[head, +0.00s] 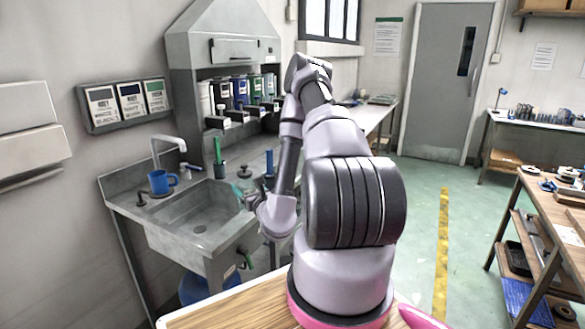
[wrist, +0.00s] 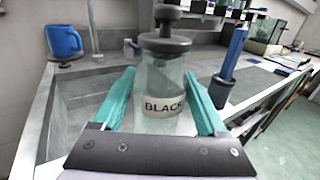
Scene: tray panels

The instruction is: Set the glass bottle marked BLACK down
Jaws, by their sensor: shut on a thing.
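The clear glass bottle (wrist: 165,72) stands upright in the wrist view, with a dark stopper and a white label reading BLACK. My gripper (wrist: 163,88) has its two teal fingers on either side of the bottle and is shut on it. In the head view my gripper (head: 240,190) is at the right end of the sink. The bottle is small and partly hidden there. I cannot tell whether its base, hidden in the wrist view, touches a surface.
A grey sink (head: 200,225) is set in the counter. A blue mug (head: 161,182) stands at its back left. A green-handled brush in a cup (head: 219,165) and a blue-handled tool in a dark holder (head: 269,165) stand behind. Counter beyond them holds several dispensers.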

